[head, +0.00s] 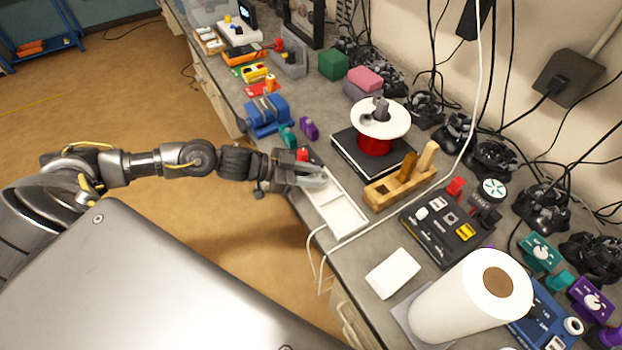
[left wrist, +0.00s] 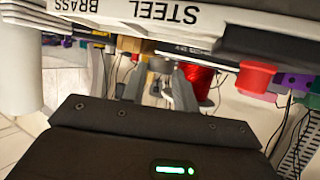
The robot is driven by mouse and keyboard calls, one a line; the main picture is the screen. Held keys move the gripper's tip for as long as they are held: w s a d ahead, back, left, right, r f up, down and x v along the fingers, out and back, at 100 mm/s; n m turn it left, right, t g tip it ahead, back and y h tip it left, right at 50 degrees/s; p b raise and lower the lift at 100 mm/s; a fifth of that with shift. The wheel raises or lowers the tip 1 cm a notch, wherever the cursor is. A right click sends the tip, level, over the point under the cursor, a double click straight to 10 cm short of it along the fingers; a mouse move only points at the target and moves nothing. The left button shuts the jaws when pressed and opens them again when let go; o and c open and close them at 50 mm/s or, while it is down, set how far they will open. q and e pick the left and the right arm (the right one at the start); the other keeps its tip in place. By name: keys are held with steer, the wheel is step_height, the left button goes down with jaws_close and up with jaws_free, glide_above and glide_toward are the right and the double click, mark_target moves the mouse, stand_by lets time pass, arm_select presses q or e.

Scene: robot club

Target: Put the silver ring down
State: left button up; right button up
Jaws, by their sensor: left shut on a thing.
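My left gripper (head: 318,177) reaches over the near edge of the bench, at the left end of a white sorting tray (head: 345,217). In the left wrist view its fingers (left wrist: 163,88) are shut on a small grey piece (left wrist: 160,65), which looks like the silver ring. The fingers hide most of it, and I cannot make it out in the head view. The tray has divided compartments. Its edge in the left wrist view (left wrist: 240,18) carries the labels BRASS and STEEL. I cannot tell whether the ring touches the tray. My right gripper is not in view.
A red spool with a white disc (head: 380,118) stands on a black base behind the tray. A wooden holder (head: 400,187) is right of it. A blue vise (head: 267,115) is to the left. A white cable runs past the tray, and a paper roll (head: 470,300) stands nearer.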

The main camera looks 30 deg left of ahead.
mark_target(312, 188)
arm_select(q)
steer(key=shift+w+a+f+p, duration=0.15)
steer(key=shift+f+p, duration=0.25)
steer(key=shift+f, duration=0.4)
steer(key=shift+w+f+p, duration=0.15)
steer(key=shift+f+p, duration=0.25)
steer(key=shift+f, duration=0.6)
steer(key=o, duration=0.7)
steer(key=shift+f, duration=0.1)
steer(key=shift+o, duration=0.2)
